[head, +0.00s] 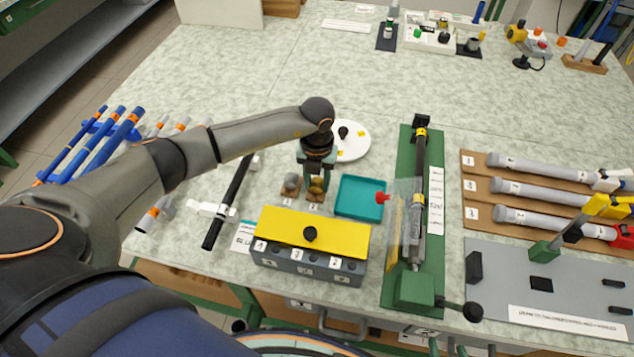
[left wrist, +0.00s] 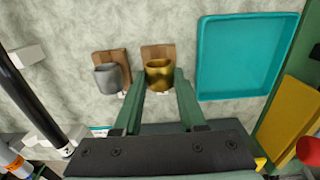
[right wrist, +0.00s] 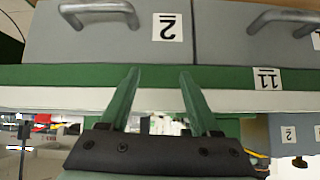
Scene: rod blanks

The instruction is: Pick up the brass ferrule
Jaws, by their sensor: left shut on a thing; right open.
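The brass ferrule (left wrist: 159,73) is a short gold-coloured ring at its small wooden stand (left wrist: 158,51) in the left wrist view. It also shows in the head view (head: 317,186), partly covered by my gripper. My left gripper (left wrist: 160,80) is shut on the brass ferrule, with one green finger on each side. A grey steel ferrule (left wrist: 108,77) sits on a similar wooden stand just to the left, apart from my fingers. Whether the brass ferrule is lifted off its stand I cannot tell. My right gripper (right wrist: 157,80) is open and empty, facing grey drawers below the table edge.
A teal tray (head: 360,198) is right of the ferrules. A grey block with a yellow lid (head: 312,230) stands in front. A green fixture (head: 412,220) with a clear shield is further right. A black rod (head: 229,200) lies left. The table's far middle is clear.

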